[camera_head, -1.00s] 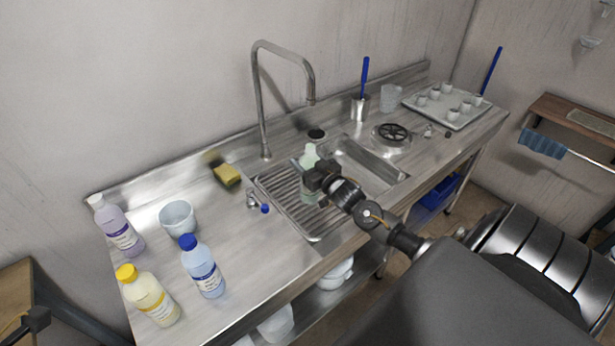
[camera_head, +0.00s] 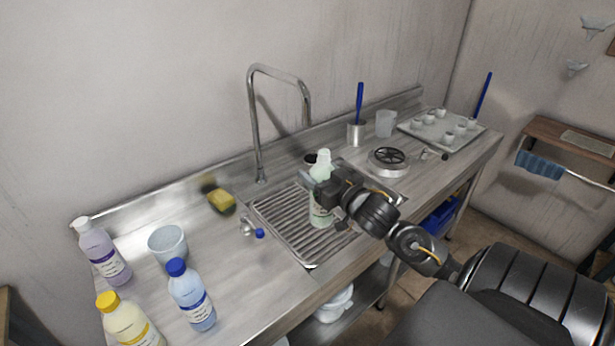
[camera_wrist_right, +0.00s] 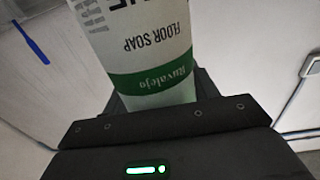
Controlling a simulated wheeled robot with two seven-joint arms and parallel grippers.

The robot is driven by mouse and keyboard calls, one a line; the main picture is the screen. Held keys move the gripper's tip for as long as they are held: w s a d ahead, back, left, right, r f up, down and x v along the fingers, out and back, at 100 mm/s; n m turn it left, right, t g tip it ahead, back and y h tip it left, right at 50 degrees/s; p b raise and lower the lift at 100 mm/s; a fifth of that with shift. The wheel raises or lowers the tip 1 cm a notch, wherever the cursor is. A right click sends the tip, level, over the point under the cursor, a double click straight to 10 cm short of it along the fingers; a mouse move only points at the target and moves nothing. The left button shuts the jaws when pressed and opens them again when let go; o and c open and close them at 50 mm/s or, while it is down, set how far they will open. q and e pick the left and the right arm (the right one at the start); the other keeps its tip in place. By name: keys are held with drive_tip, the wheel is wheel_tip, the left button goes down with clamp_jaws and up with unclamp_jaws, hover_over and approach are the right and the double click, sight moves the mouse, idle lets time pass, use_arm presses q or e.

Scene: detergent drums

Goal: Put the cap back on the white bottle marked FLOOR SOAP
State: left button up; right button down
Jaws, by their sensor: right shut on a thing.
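The FLOOR SOAP bottle (camera_head: 320,214) is pale greenish white and shows over the ribbed drainer. Its label, with a green band, shows upside down in the right wrist view (camera_wrist_right: 148,50). My right gripper (camera_head: 322,191) is shut on the bottle's body, which looks nearly upright. I cannot tell whether its base touches the drainer. The bottle's top is pale and too small to read as capped or open. I cannot pick out a loose cap for it. My left gripper is not in view.
Purple (camera_head: 104,256), yellow-capped (camera_head: 128,322) and blue (camera_head: 190,297) bottles stand at left by a pale tub (camera_head: 168,244). A sponge (camera_head: 221,200), a tall faucet (camera_head: 253,130) and a small blue-knobbed fitting (camera_head: 247,226) are near the drainer (camera_head: 285,222). A tray of cups (camera_head: 463,146) is at right.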

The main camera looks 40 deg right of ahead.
sight(328, 177)
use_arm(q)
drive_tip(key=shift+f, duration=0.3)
use_arm(e)
drive_tip(key=shift+s+a+r, duration=0.2)
drive_tip(key=shift+s+r, duration=0.1)
drive_tip(key=shift+s, duration=0.25)
drive_tip(key=shift+s+a+r, duration=0.15)
drive_tip(key=shift+s+r, duration=0.1)
drive_tip(key=shift+s, duration=0.25)
drive_tip(key=shift+s+a+r, duration=0.2)
drive_tip(key=shift+s+r, duration=0.1)
drive_tip(key=shift+s, duration=0.25)
